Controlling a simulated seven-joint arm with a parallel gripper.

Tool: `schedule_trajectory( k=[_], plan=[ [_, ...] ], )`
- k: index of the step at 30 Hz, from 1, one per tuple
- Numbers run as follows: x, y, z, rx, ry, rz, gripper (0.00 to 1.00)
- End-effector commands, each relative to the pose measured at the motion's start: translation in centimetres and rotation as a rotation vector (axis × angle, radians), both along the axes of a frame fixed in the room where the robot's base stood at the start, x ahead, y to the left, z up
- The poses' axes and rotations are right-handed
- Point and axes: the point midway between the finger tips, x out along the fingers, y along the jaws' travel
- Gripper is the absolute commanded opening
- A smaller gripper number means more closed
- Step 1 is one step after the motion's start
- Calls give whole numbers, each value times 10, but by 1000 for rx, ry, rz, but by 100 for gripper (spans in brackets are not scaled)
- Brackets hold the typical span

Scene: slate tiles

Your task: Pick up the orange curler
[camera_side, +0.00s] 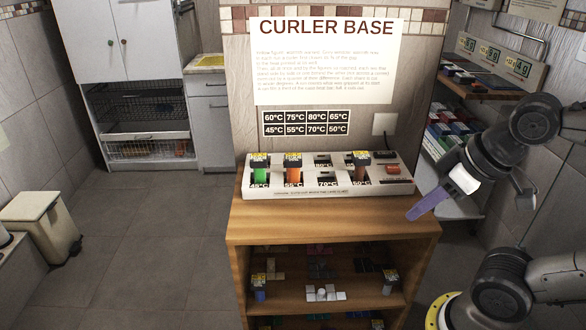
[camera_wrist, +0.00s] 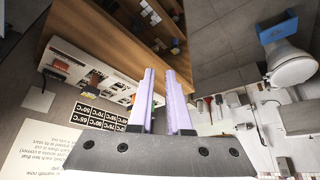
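The orange curler (camera_side: 293,174) stands upright in a slot of the white curler base (camera_side: 340,188), with a dark, yellow-labelled top and a 55°C mark below it. A green curler (camera_side: 260,174) stands to its left and a brown one (camera_side: 361,172) further right. My gripper (camera_side: 412,215) has pale purple fingers and hangs to the right of the base, well apart from the orange curler. In the wrist view my gripper (camera_wrist: 160,72) shows its two fingers apart with nothing between them. I cannot clearly pick out the orange curler there.
The base rests on a wooden shelf unit (camera_side: 330,225) with more curlers and pieces on lower shelves. A wall panel with a CURLER BASE sign (camera_side: 325,62) rises behind. A side rack (camera_side: 455,135) stands at right. A pedal bin (camera_side: 42,225) is far left.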

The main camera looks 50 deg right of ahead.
Motion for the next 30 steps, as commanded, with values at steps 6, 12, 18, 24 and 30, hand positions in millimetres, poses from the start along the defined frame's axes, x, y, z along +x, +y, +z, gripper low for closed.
schedule_trajectory(
  k=[6,12,18,24,30],
  plan=[
    [0,0,0,0,0,0,58],
    [0,0,0,0,0,0,91],
    [0,0,0,0,0,0,91],
    [-6,0,1,32,32,-61,91],
    [17,-1,61,98,29,-193,91]
  ],
)
